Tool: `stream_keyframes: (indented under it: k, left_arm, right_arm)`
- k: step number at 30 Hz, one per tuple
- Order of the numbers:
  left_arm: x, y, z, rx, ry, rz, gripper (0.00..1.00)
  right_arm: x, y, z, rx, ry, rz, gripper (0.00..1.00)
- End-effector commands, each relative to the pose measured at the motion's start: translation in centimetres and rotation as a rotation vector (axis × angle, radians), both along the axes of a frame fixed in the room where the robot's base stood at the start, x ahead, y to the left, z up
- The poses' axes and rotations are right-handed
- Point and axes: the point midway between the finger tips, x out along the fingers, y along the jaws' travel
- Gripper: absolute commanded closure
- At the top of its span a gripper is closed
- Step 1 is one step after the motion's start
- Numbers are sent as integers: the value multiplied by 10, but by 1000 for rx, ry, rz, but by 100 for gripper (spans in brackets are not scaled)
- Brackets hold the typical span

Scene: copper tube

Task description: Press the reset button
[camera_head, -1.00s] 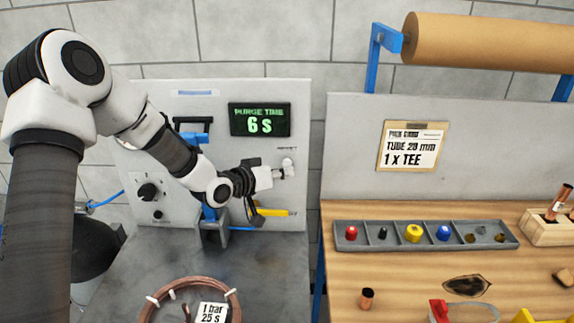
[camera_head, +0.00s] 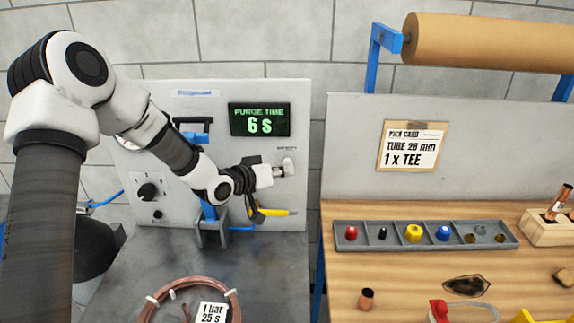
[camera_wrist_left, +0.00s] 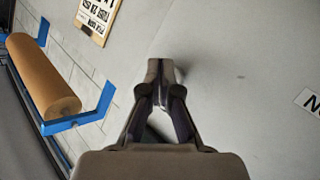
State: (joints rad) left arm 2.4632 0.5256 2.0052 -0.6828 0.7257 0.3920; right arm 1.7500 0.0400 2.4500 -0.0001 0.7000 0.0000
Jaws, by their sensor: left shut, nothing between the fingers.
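A small pale round button (camera_head: 289,165) sits on the right side of the grey panel (camera_head: 240,90), under a small label too small to read. My left gripper (camera_head: 279,171) is shut and empty. Its tips are right beside the button and partly cover it; I cannot tell whether they touch it. In the left wrist view the shut fingers (camera_wrist_left: 163,70) point at the grey panel face, and the button cannot be made out. My right gripper is not in view.
A black knob (camera_head: 148,191) is at the panel's left. A yellow-handled valve (camera_head: 272,212) lies just below my gripper. A copper coil (camera_head: 233,300) lies on the grey bench. A wooden bench (camera_head: 410,275) with a parts tray (camera_head: 341,245) stands at the right.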

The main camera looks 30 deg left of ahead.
Motion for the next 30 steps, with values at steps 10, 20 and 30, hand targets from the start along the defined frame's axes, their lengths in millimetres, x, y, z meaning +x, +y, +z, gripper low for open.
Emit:
stream_keyframes:
  k: [10, 20, 30]
  left_arm:
    - [2, 1, 0, 1, 0, 0, 100]
    - [6, 3, 0, -1, -1, 1, 100]
    - [10, 5, 0, 0, -1, 0, 100]
  right_arm:
    - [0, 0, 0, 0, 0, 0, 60]
    - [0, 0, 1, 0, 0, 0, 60]
    - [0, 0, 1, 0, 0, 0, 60]
